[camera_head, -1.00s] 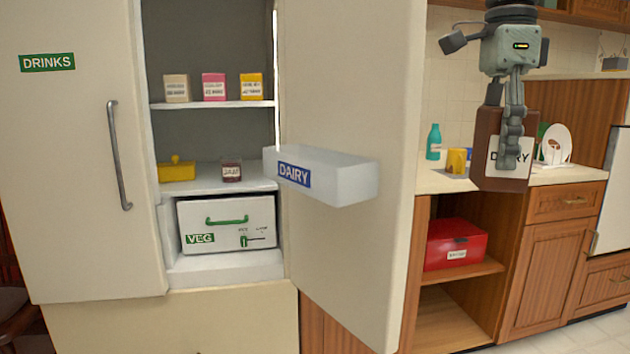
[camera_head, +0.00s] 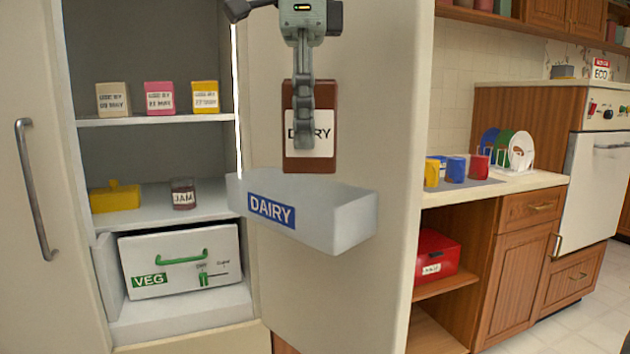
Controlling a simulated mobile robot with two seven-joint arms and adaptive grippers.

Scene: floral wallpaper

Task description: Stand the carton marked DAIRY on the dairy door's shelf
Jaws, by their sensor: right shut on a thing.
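The brown carton with a white DAIRY label (camera_head: 323,165) hangs upright in my right gripper (camera_head: 304,140), which is shut on it. The finger covers part of the label. The carton is in front of the open fridge door, just above the door shelf marked DAIRY (camera_head: 345,222), a pale bin with a blue label. In the picture the carton's lower edge is close to the shelf's back rim; I cannot tell whether it is inside the rim. My left gripper is not in view.
The open fridge holds several small cartons (camera_head: 153,97) on its upper shelf, with a yellow butter dish (camera_head: 115,197), a jam jar (camera_head: 183,194) and a VEG drawer (camera_head: 178,260) below. Right of the door, a counter (camera_head: 540,181) carries mugs and a plate rack.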

